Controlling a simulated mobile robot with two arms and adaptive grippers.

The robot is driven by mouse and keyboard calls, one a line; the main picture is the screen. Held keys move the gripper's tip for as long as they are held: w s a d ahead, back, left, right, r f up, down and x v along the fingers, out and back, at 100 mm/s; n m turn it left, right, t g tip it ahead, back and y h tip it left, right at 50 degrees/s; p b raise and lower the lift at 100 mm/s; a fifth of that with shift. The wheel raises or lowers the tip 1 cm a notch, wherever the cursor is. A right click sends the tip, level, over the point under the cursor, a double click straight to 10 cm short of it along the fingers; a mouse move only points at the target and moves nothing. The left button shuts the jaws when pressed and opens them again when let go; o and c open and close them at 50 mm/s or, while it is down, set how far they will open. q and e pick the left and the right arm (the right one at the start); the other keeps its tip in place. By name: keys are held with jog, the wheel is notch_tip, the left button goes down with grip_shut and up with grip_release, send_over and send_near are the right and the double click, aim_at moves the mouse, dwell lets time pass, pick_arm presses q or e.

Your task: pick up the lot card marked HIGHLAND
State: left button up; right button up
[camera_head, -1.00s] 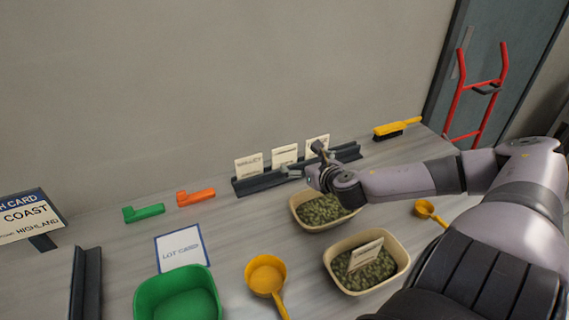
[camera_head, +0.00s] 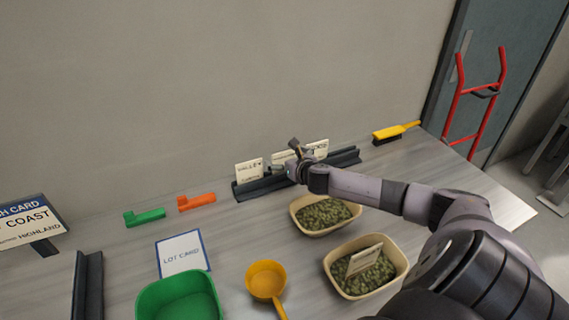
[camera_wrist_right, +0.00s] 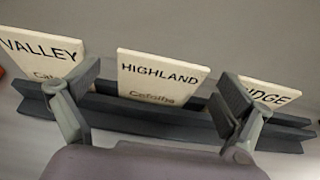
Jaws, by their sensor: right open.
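The HIGHLAND card (camera_wrist_right: 160,78) is cream with dark lettering and stands upright in the dark rack (camera_wrist_right: 160,118) in the right wrist view. It is the middle of three cards, between VALLEY (camera_wrist_right: 42,52) and one ending in "IDGE" (camera_wrist_right: 264,94). In the head view the middle card (camera_head: 279,156) is partly hidden by my right gripper (camera_head: 285,159). In the wrist view the open right gripper (camera_wrist_right: 155,103) has one finger on each side of the HIGHLAND card, with nothing held. I cannot tell whether it touches the card. My left gripper is out of view.
Two tubs of green pellets (camera_head: 322,229) (camera_head: 331,274) stand in front of the rack, the nearer holding a card. A sign (camera_head: 28,228) is at left.

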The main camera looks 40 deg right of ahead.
jog(key=shift+x, duration=1)
jog(key=shift+s, duration=0.1)
jog(key=shift+c, duration=0.4)
jog(key=c, duration=1)
